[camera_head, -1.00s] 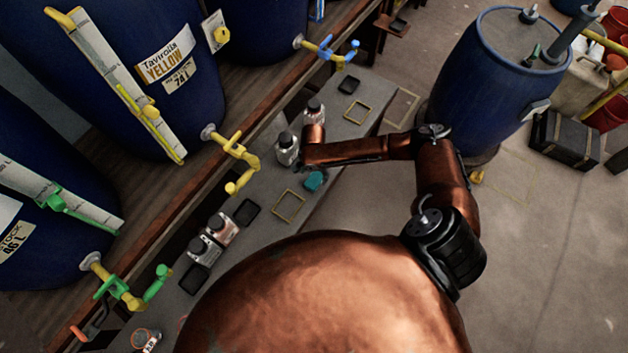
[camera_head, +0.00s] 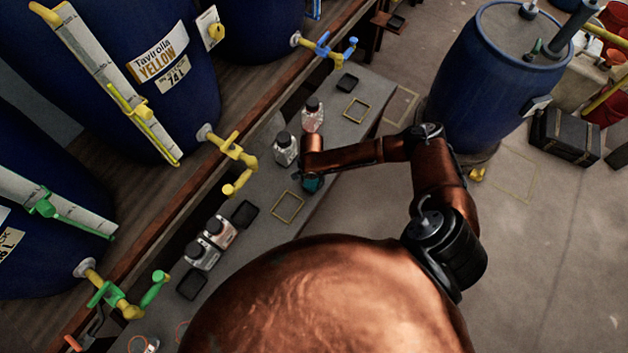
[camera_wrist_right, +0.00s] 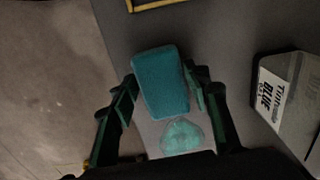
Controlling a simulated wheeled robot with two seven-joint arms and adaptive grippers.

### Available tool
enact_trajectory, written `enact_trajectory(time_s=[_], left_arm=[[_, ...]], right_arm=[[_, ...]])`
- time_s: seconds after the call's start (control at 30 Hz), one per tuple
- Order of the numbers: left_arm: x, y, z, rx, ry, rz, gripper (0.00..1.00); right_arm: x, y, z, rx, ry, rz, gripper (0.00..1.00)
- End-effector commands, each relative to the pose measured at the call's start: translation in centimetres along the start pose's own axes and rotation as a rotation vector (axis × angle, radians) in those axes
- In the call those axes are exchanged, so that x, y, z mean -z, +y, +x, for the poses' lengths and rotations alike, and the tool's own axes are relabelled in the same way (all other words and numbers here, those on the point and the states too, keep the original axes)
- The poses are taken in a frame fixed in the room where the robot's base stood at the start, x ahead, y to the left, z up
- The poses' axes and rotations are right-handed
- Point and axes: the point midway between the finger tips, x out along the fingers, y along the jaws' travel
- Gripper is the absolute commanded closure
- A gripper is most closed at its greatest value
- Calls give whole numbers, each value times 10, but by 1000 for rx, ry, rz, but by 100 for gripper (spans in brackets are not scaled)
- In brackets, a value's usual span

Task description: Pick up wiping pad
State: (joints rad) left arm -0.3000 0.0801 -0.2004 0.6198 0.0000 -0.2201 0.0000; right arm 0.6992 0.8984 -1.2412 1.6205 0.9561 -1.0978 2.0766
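The wiping pad (camera_head: 312,184) is a small teal block at the bench edge, mostly under my right gripper (camera_head: 311,170) in the head view. In the right wrist view the pad (camera_wrist_right: 160,92) lies between the two dark fingers of my right gripper (camera_wrist_right: 161,82). One finger is on each side, close to the pad's long edges. The fingers stand apart, and I cannot tell whether they touch it. A pale teal patch (camera_wrist_right: 182,137) shows on the bench beside the pad. My left gripper is in neither view.
Bottles stand on the grey bench (camera_head: 262,197): a white one (camera_head: 285,149) and a pinkish one (camera_head: 312,114) close to my right gripper, two more (camera_head: 203,253) nearer. A yellow frame outline (camera_head: 288,207) marks the bench. A yellow tap (camera_head: 235,160) overhangs it. A blue barrel (camera_head: 480,85) stands right.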

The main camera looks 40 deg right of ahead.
Motion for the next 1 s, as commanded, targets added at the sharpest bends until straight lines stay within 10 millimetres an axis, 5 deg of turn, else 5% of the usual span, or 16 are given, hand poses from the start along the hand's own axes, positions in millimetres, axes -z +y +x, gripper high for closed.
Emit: enact_trajectory(time_s=[0.23,0.57,0.83,1.0], left_arm=[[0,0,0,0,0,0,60],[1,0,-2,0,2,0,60],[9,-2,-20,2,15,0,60],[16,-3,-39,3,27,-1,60]], right_arm=[[0,0,0,0,0,0,75],[0,0,-4,0,0,0,75],[0,0,-38,4,0,0,75],[-24,22,-74,3,-2,-2,75]])
